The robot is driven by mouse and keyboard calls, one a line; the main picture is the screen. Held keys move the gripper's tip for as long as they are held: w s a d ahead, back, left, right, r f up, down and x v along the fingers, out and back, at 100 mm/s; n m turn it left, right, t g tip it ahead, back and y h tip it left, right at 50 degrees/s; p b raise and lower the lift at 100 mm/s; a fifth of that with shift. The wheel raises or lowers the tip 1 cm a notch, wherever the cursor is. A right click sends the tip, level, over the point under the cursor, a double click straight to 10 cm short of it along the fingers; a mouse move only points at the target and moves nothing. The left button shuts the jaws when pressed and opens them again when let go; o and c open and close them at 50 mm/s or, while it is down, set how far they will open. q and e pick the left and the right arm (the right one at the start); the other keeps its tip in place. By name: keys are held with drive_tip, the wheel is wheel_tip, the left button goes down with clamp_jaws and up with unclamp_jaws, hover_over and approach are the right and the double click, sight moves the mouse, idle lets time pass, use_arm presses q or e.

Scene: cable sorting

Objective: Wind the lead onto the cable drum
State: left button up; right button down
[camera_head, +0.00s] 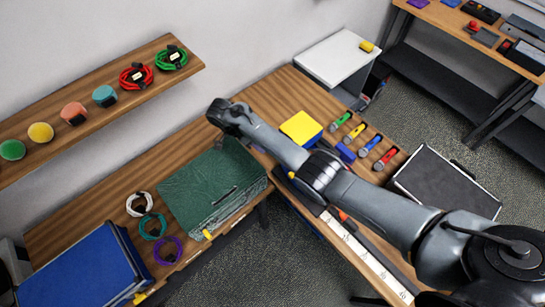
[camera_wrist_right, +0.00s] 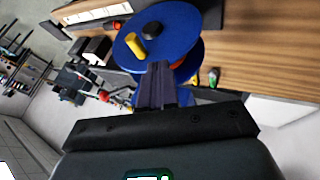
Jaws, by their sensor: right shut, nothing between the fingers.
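The cable drum (camera_wrist_right: 176,30) shows in the right wrist view, just beyond my fingertips. It has a blue round flange with a dark hub and a yellow handle peg (camera_wrist_right: 135,45). An orange-red band shows between its flanges; I cannot tell whether this is the lead. My right gripper (camera_wrist_right: 160,72) is shut and empty, its fingertips overlapping the lower edge of the drum in the picture; contact cannot be told. In the head view my right arm crosses the bench and hides the drum almost wholly. My left gripper is not in view.
A green box (camera_head: 210,185) and a blue box (camera_head: 75,275) stand left on the bench (camera_head: 100,180), with coiled cables (camera_head: 148,228) between. A yellow-topped block (camera_head: 300,127) and several coloured tools (camera_head: 370,146) lie beyond my arm. A shelf (camera_head: 100,80) holds coils and round pieces.

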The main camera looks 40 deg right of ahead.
drive_tip(key=s+d+f+p, duration=0.4)
drive_tip(key=s+f, duration=0.4)
drive_tip(key=shift+p, duration=0.35)
drive_tip(key=shift+a+f, duration=0.1)
drive_tip(key=shift+f, duration=0.05)
